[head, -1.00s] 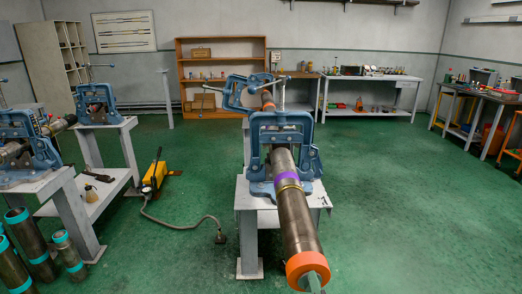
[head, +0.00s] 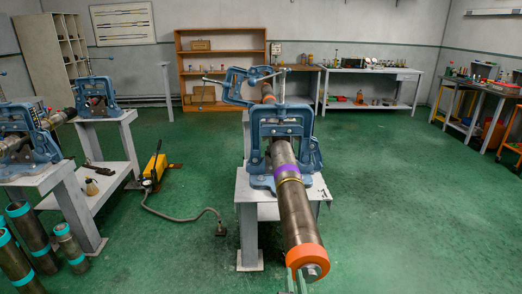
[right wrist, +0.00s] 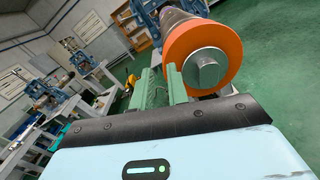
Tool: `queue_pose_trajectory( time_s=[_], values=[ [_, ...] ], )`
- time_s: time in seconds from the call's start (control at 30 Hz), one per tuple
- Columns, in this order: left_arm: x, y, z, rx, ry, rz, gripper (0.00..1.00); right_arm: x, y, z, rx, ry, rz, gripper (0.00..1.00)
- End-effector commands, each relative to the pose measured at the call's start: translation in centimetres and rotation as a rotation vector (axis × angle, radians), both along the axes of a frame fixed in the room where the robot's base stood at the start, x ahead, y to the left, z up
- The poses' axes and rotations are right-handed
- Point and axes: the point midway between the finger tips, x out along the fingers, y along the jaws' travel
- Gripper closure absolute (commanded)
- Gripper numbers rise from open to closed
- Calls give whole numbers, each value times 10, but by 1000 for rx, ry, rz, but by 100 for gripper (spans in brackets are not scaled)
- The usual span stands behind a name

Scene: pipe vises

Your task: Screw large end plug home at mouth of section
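The pipe section (head: 296,216) is clamped in the blue vise (head: 281,128) and points toward me, with a purple band and an orange end. The grey end plug (head: 311,271) sits at the mouth inside the orange rim; in the right wrist view its flat-sided head (right wrist: 207,68) stands out from the orange face (right wrist: 190,43). How deep it is seated I cannot tell. My right gripper (head: 296,280) has green fingers just left of the plug head. In the right wrist view the fingers (right wrist: 162,82) stand apart with nothing between them. My left gripper is out of view.
The vise stands on a grey table (head: 318,188). A yellow hand pump (head: 154,167) with a hose lies on the floor to the left. More vises and teal-banded pipes (head: 31,235) stand at the far left. The green floor on the right is clear.

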Motion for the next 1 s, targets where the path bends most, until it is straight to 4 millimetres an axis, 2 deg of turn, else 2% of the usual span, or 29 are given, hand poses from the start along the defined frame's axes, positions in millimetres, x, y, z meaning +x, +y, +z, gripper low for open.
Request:
queue_pose_trajectory(
  time_s=[0.23,0.4,0.5,0.67,0.83,1.0],
  values=[
    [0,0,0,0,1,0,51,-1,1,-9,-96,4,-1,84],
    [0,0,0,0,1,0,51,-2,7,-26,-357,-3,-2,84],
    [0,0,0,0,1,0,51,-2,9,-31,-456,-7,-2,84],
    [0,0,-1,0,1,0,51,-2,10,-33,-487,-8,-3,84],
    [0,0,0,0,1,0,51,-2,10,-44,-647,-11,-3,84],
    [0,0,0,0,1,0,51,-2,10,-45,-682,-14,-4,84]
  ],
)
